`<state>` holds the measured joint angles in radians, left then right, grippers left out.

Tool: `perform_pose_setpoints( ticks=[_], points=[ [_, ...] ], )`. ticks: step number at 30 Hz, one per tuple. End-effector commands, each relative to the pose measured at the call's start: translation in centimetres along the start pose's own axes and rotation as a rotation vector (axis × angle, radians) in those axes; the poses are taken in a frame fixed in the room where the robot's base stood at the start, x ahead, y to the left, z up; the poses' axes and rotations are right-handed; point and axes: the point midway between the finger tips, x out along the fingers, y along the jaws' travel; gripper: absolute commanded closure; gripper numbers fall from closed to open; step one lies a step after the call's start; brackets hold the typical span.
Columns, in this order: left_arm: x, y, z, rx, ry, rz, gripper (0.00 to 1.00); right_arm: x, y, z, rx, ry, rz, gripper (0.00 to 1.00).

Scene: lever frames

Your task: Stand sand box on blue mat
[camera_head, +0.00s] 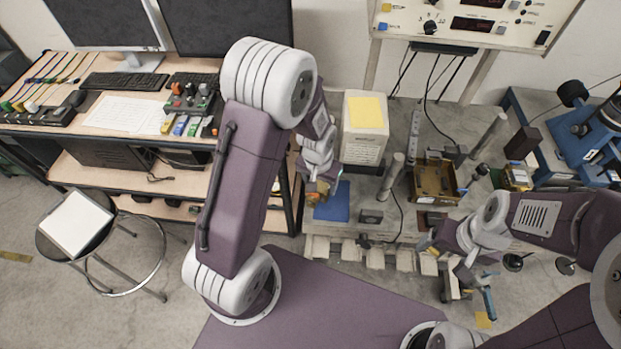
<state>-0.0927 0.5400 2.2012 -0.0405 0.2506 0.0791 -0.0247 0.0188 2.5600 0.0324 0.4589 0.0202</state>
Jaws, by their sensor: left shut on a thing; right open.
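The blue mat (334,204) lies flat on the grey bench top, left of its middle. My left gripper (318,190) is over the mat's left part and hides some of it. It is shut on a small tan-orange thing, which I take to be the sand box; fingers and wrist cover most of it. I cannot tell whether it touches the mat or is upright. My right gripper (432,243) is open at the bench's front edge, apart from the mat.
A white box with a yellow note (366,128) stands behind the mat. A small dark block (371,216) and a grey post (391,177) stand right of it. A brown open box (433,182) is further right. Pale blocks (375,258) line the front edge.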

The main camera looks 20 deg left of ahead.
Motion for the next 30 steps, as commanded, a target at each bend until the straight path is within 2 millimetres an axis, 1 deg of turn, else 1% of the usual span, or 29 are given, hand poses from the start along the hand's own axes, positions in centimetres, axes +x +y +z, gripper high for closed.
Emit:
perform_pose_setpoints(
  ticks=[1, 3, 6, 9, 10, 13, 20, 26, 30],
  points=[
    [-1.5, 0.5, -0.6, 0.011, -0.001, 0.001, 1.0, -2.3, 0.0, -0.2, 0.0, 0.0, 0.0, 0.18],
    [-1.9, 1.2, -1.1, 0.021, -0.001, 0.003, 1.0, -3.8, -0.1, -0.4, 0.0, 0.0, 0.0, 0.18],
    [-2.4, 2.2, -1.8, 0.039, -0.001, 0.007, 1.0, -6.0, -0.1, -0.6, 0.0, 0.0, 0.0, 0.18],
    [-2.4, 3.1, -2.2, 0.052, 0.0, 0.01, 1.0, -7.5, -0.1, -0.8, 0.0, 0.0, 0.0, 0.18],
    [-2.4, 3.3, -2.2, 0.054, 0.001, 0.011, 1.0, -7.7, -0.1, -0.8, 0.0, 0.0, 0.0, 0.18],
    [-2.1, 3.7, -2.4, 0.059, 0.002, 0.013, 1.0, -8.0, -0.2, -0.8, 0.0, 0.0, 0.0, 0.18],
    [-1.6, 3.8, -2.4, 0.06, 0.003, 0.013, 1.0, -7.6, -0.1, -0.8, 0.0, 0.0, 0.0, 0.18],
    [-0.3, 3.7, -2.1, 0.06, 0.003, 0.013, 1.0, -6.5, -0.1, -0.7, 0.0, 0.0, 0.0, 0.18],
    [1.4, 3.7, -1.9, 0.06, 0.002, 0.013, 1.0, -5.1, -0.1, -0.5, 0.0, 0.0, 0.0, 0.18]
  ],
)
